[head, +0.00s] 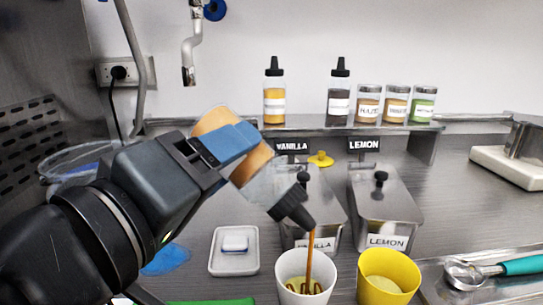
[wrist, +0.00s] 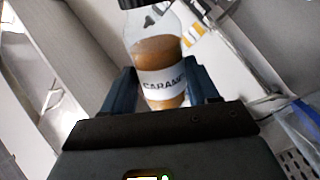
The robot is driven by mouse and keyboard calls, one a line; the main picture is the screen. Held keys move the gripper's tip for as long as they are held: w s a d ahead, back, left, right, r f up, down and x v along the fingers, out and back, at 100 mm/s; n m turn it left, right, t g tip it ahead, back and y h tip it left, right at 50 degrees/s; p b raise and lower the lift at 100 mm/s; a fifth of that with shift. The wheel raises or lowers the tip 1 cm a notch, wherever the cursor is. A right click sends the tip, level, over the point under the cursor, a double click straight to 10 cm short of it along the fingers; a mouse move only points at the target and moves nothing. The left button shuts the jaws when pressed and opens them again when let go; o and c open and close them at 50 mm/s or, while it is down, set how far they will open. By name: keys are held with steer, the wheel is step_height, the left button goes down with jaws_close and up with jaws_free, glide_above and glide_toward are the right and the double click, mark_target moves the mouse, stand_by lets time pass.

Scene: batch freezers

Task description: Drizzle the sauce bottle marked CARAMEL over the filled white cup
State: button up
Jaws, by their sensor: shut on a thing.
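My gripper (head: 228,150) is shut on the sauce bottle (head: 255,182), which is tilted steeply with its black nozzle pointing down to the right. In the wrist view the bottle (wrist: 155,55) shows a label reading CARAM, its end cut off, between the two fingers (wrist: 163,88). A brown stream runs from the nozzle down into the white cup (head: 290,297). The white cup holds pale yellow filling with brown sauce lines on top. The stream lands inside the rim.
A yellow cup (head: 372,293) with pale filling stands right of the white cup. Lidded metal tubs marked LEMON (head: 385,210) and one partly hidden stand behind. A shelf (head: 300,127) holds two sauce bottles and several jars. A scoop (head: 470,273) lies at right.

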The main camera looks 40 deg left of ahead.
steer(key=n+p, duration=0.2)
steer(key=n, duration=0.1)
steer(key=shift+n, duration=0.3)
steer(key=shift+r, duration=0.1)
steer(key=shift+r+n+p, duration=0.6)
steer(key=shift+n+p, duration=0.35)
steer(key=shift+p, duration=0.25)
steer(key=shift+r+n+p, duration=0.55)
steer(key=shift+n+p, duration=0.4)
steer(key=shift+p, duration=0.2)
steer(key=shift+n, duration=0.4)
steer(key=shift+r+p, duration=0.1)
steer(key=shift+p, duration=0.25)
steer(key=shift+r+n+p, duration=0.75)
steer(key=shift+n+p, duration=0.25)
steer(key=shift+p, duration=0.55)
